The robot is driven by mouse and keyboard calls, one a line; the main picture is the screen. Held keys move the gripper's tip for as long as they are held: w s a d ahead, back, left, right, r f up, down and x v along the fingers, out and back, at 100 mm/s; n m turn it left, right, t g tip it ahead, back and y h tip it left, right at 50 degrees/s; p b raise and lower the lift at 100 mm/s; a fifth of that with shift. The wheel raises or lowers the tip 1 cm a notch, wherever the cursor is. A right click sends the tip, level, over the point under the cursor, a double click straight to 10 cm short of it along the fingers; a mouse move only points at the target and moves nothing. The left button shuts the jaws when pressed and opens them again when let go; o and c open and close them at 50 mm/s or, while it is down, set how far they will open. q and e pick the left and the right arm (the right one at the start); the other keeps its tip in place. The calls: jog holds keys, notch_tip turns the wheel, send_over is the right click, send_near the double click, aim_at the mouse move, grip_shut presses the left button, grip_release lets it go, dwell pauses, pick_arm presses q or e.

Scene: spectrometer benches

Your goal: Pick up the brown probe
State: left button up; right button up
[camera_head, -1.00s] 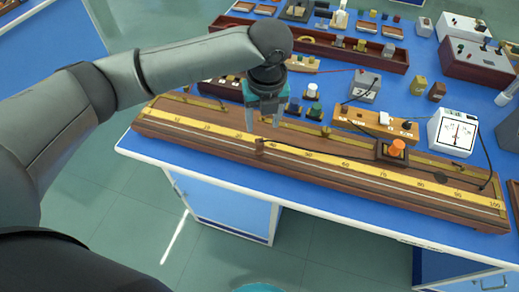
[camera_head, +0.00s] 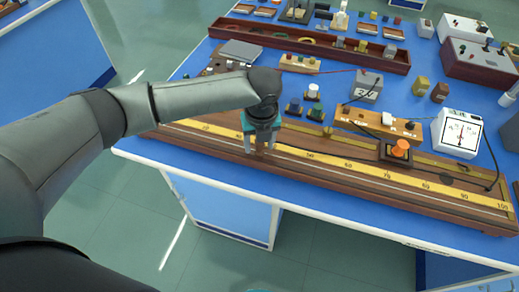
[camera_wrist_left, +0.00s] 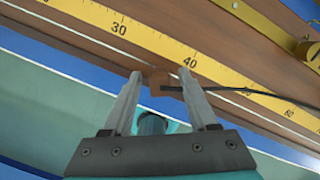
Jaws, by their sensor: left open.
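The brown probe (camera_wrist_left: 158,83) is a small brown block at the front edge of the long wooden scale board (camera_head: 350,192), just left of the 40 mark in the left wrist view. A thin dark cable (camera_wrist_left: 235,90) runs from it to the right. My left gripper (camera_head: 260,149) is open and points down over the board's front edge. In the left wrist view its two fingertips (camera_wrist_left: 163,78) stand on either side of the probe, with a gap to each side not clearly readable. In the head view the gripper largely hides the probe. My right gripper is not in view.
An orange knob (camera_head: 400,148) on a dark block sits on the board to the right. A white dial meter (camera_head: 459,133) and a wooden connector block (camera_head: 377,124) stand behind the board. The blue bench top (camera_head: 305,208) is bare along the front edge.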

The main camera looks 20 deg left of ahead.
pick_arm(q)
grip_shut()
dwell(0.3)
dwell(0.3)
